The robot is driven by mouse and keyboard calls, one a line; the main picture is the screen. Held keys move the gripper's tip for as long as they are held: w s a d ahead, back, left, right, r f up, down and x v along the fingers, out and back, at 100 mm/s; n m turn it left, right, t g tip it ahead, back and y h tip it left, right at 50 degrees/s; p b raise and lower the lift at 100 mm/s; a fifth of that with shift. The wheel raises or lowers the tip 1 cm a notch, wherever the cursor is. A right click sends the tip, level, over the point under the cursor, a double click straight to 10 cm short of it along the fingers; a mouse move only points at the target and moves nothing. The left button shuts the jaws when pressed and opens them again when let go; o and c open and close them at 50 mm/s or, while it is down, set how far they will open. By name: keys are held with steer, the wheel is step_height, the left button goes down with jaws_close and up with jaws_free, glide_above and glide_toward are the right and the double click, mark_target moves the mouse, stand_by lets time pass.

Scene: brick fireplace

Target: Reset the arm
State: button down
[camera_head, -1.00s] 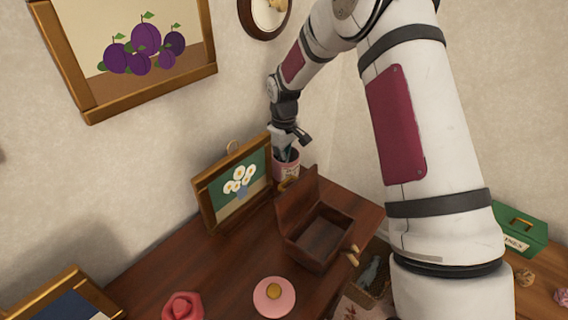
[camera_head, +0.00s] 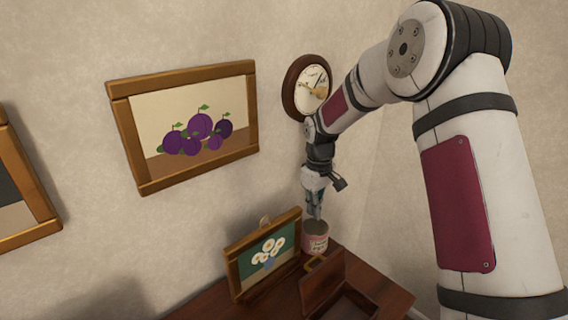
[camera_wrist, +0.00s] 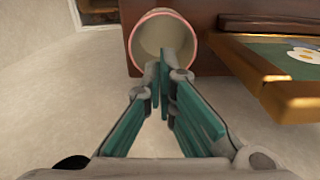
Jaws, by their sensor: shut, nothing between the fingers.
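My gripper (camera_head: 316,214) is shut and empty, pointing down above a pink-and-white pot (camera_head: 316,238) at the back corner of the dark wooden table (camera_head: 210,300). In the wrist view, the closed teal-padded fingers (camera_wrist: 160,70) show in front of the round opening of the pot (camera_wrist: 160,14), which looks empty inside. I cannot tell exactly how far the tips are from the pot's rim. My arm reaches down from the upper right in the head view.
A framed daisy picture (camera_head: 264,255) stands left of the pot. An open wooden box (camera_head: 342,300) is in front of it.

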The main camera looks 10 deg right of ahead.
steer(key=s+d+r+m+t, duration=0.1)
steer(key=s+r+m+t, duration=0.15)
steer(key=s+r, duration=1.5)
steer(key=s+r+m+t, duration=0.1)
steer(key=s+r+m, duration=0.1)
steer(key=s, duration=0.7)
steer(key=s+r+m, duration=0.1)
steer(key=s+m, duration=0.1)
steer(key=s, duration=0.8)
steer(key=shift+s+d+r+t+p, duration=0.2)
steer(key=shift+s+r+t+p, duration=0.1)
steer(key=shift+r+t+p, duration=0.1)
